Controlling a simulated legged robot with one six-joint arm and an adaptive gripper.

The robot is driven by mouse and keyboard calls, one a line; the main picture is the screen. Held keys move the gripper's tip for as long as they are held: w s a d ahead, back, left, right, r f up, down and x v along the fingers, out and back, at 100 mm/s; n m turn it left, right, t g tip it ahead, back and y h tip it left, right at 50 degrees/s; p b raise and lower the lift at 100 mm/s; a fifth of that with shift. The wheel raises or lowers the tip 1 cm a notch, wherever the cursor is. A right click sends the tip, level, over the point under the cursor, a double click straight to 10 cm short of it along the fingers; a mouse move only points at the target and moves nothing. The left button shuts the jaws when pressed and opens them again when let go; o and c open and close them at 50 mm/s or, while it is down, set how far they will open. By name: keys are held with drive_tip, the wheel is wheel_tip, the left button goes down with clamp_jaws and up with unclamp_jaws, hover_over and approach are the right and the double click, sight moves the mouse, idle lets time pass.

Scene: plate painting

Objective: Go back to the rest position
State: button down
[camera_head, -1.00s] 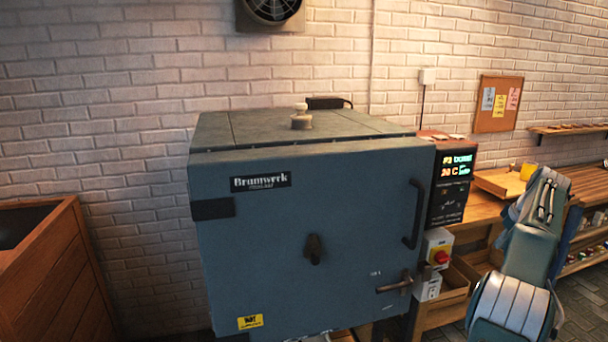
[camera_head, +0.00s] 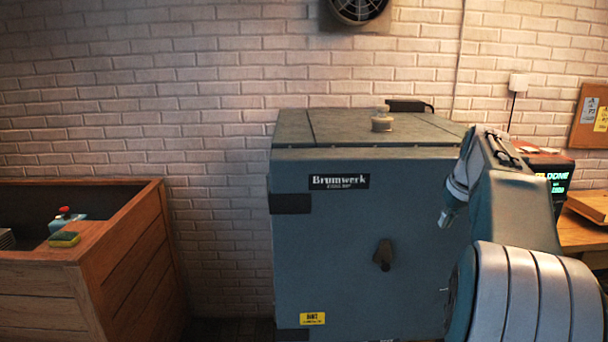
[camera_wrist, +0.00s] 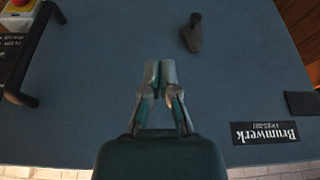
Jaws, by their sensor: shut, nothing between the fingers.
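My gripper (camera_wrist: 160,82) shows in the wrist view with its two fingers close together and nothing between them. It is in front of the blue-grey kiln door, and I cannot tell the gap to it. In the head view my arm stands at the right and hides the right part of the kiln (camera_head: 340,235); the fingertips are not clearly seen there. The kiln door is shut, with a dark knob (camera_head: 383,254) at its middle. The knob also shows in the wrist view (camera_wrist: 193,35), to the right of the fingers. A dark handle (camera_wrist: 22,75) is at the left there.
Bare brick wall shows between cabinet and kiln.

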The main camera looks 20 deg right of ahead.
drive_tip(key=s+a+n, duration=0.1)
drive_tip(key=s+a, duration=0.1)
drive_tip(key=a, duration=2.1)
drive_tip(key=s+a+f+n, duration=0.1)
drive_tip(key=s+a+f, duration=0.4)
drive_tip(key=a, duration=0.3)
drive_tip(key=s+a+f+n+t+y, duration=0.1)
drive_tip(key=s+a+f, duration=0.4)
drive_tip(key=s+a, duration=0.3)
drive_tip(key=shift+f+t, duration=0.3)
drive_tip(key=shift+f, duration=0.1)
